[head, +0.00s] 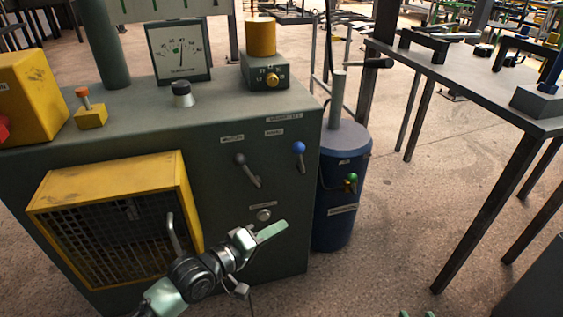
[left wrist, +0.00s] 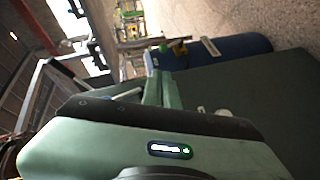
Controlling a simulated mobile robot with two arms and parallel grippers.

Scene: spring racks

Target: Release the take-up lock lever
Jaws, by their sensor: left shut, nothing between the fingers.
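A lever with a black knob (head: 240,159) and a lever with a blue knob (head: 299,149) stick out of the front of the green cabinet (head: 215,205). Their small labels are too blurred to read, so I cannot tell which is the take-up lock lever. A round pale knob (head: 264,215) sits below them. My left gripper (head: 272,232) is shut and empty, in front of the cabinet and below the levers in the picture. Its shut fingers (left wrist: 160,85) also show in the left wrist view. Only green tips of my right gripper (head: 416,314) show at the bottom edge.
A yellow framed grille (head: 115,215) juts out left of the levers. A blue cylinder (head: 340,205) with a green-knobbed valve (head: 351,179) stands right of the cabinet. A metal table (head: 480,80) stands further right, with open floor between.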

